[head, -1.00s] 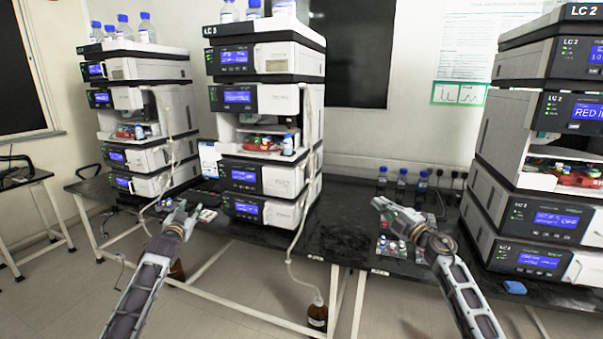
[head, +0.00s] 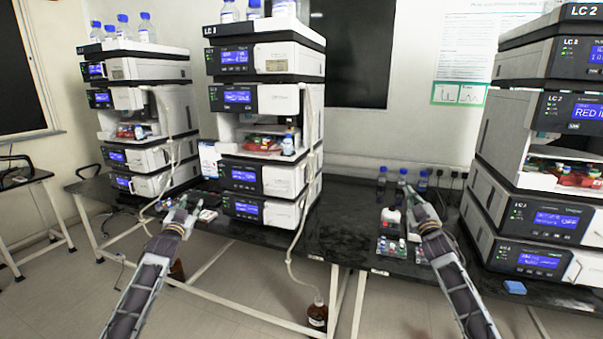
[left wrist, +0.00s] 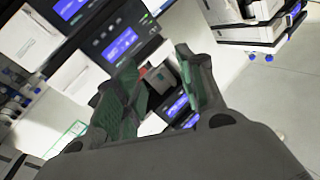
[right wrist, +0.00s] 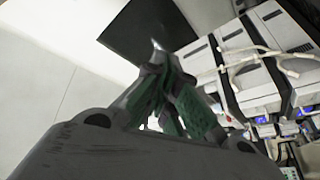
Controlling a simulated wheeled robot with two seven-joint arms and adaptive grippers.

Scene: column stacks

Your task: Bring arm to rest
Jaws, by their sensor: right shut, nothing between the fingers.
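My left gripper (head: 181,208) is in front of the middle-left bench, near the foot of the LC 3 stack. In the left wrist view its two green-padded fingers (left wrist: 160,85) stand apart, with no held object visible between them. My right gripper (head: 407,193) is over the right bench, pointing away toward the wall. In the right wrist view its green-padded fingers (right wrist: 157,62) come together at the tips, with nothing held. Both forearms come in from the bottom of the head view.
The LC 3 stack (head: 291,100) stands centre-left and the LC 2 stack (head: 490,145) at right. A vial tray (head: 391,249) and a white-capped item (head: 390,220) lie beside my right arm. Bench between is clear (head: 345,220).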

